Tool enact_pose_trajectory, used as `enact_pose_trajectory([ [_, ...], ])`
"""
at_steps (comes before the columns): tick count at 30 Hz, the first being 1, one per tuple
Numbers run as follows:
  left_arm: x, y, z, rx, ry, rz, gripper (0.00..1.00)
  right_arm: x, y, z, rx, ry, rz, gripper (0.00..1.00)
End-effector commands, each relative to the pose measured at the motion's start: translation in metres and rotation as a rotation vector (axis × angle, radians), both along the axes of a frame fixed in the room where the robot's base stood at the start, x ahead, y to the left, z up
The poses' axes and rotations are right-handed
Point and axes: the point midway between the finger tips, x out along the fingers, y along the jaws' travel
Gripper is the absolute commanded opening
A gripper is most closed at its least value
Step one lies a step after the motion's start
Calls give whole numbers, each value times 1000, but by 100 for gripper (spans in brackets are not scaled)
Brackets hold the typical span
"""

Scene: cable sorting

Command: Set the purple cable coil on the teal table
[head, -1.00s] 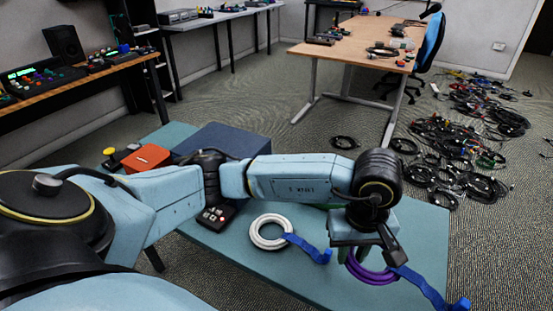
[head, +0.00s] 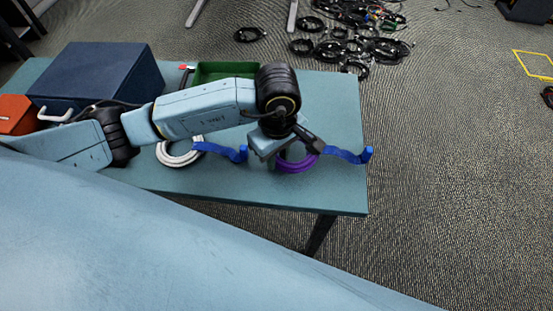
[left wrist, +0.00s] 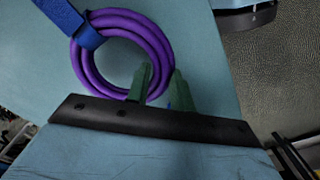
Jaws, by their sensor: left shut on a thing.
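The purple cable coil (head: 297,165) with a blue strap (head: 345,155) is over the right part of the teal table (head: 335,190). My left gripper (head: 281,147) is above the coil's near-left part and covers some of it. In the left wrist view, the green fingers of the gripper (left wrist: 160,90) are shut on the rim of the purple coil (left wrist: 90,72), one finger inside the ring and one outside. The coil looks flat and close to the tabletop; whether it touches cannot be told. My right gripper is not in view.
A white cable coil (head: 172,158) with a blue strap lies left of the purple one. A green tray (head: 225,70), a dark blue case (head: 95,80) and an orange box (head: 14,112) stand further back and left. Black cables (head: 340,45) lie on the floor.

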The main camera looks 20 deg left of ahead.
Motion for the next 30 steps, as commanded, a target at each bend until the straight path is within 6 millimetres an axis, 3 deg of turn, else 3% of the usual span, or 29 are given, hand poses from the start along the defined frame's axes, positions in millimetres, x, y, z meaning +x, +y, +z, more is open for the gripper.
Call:
enact_pose_trajectory([
  [5,0,0,-25,-1,2,0,0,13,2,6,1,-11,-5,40],
  [16,0,0,-27,0,0,0,0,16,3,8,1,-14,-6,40],
  [17,0,0,-27,0,1,0,26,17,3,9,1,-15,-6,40],
  [21,0,0,-27,0,1,0,44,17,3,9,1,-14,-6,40],
  [30,0,0,-27,1,2,0,45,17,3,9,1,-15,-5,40],
])
